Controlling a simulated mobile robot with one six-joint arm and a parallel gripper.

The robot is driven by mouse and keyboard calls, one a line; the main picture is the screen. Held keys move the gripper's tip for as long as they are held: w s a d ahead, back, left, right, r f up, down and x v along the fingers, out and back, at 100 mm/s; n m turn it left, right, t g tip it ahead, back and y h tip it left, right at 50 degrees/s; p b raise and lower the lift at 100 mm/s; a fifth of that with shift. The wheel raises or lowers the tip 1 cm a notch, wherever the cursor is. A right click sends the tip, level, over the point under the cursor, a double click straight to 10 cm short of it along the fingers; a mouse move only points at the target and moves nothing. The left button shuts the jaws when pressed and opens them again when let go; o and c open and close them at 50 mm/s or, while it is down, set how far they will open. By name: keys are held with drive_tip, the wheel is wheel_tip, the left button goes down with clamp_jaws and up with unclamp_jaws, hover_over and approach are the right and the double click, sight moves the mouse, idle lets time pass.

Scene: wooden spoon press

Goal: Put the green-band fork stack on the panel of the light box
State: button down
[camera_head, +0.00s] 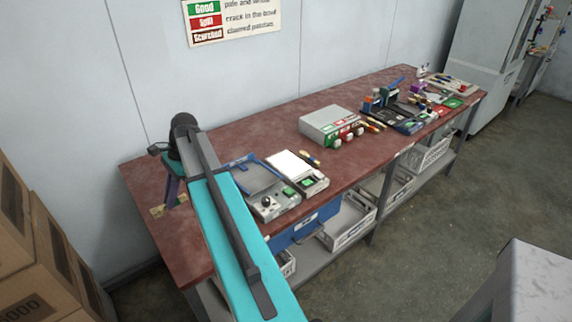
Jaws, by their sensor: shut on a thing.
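My gripper (171,200) hangs over the left end of the red-brown bench, partly hidden by my own teal and dark arm. It is shut on a small tan stack (157,211) with a hint of green, which looks like the green-band fork stack. The stack lies roughly level and sticks out on both sides of the jaws. Whether it touches the bench I cannot tell. The light box (313,186) stands to the right on the bench, with a bare, bright white panel (293,166) on top and a green patch at its front.
A device with a black knob and blue tray (262,175) stands between my arm and the light box. A small wooden bundle (310,159) lies beyond the panel. A grey box with red and green fronts (332,122) stands farther right, then several cluttered trays. Cartons (35,235) stand at left.

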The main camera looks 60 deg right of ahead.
drive_tip(key=s+d+m+t+h, duration=0.1)
drive_tip(key=s+d+m+h, duration=0.1)
drive_tip(key=s+d+m, duration=0.4)
drive_tip(key=s+d+m+t+h, duration=0.1)
drive_tip(key=s+d+m, duration=0.5)
drive_tip(key=d, duration=0.9)
drive_tip(key=s+d+f+m+t+h, duration=0.1)
drive_tip(key=s+d+m+t+h, duration=0.1)
drive_tip(key=s+d+m, duration=0.4)
drive_tip(key=shift+s+d+h, duration=0.8)
drive_tip(key=shift+s+d, duration=1.8)
drive_tip(key=shift+s, duration=0.2)
drive_tip(key=shift+p, duration=0.3)
drive_tip(key=shift+w+d+f+p, duration=0.25)
drive_tip(key=shift+w+d+p, duration=0.75)
drive_tip(key=shift+d, duration=1.35)
drive_tip(key=shift+w+d+f+p, duration=0.25)
drive_tip(key=shift+w+d+p, duration=0.3)
drive_tip(key=shift+w+d, duration=1.35)
drive_tip(key=shift+w+d+f+p, duration=0.25)
drive_tip(key=shift+w+d+p, duration=0.5)
drive_tip(key=shift+d, duration=2.05)
drive_tip(key=shift+f, duration=0.15)
drive_tip(key=shift+f+p, duration=0.85)
drive_tip(key=shift+f, duration=0.8)
drive_tip(key=shift+f, duration=0.15)
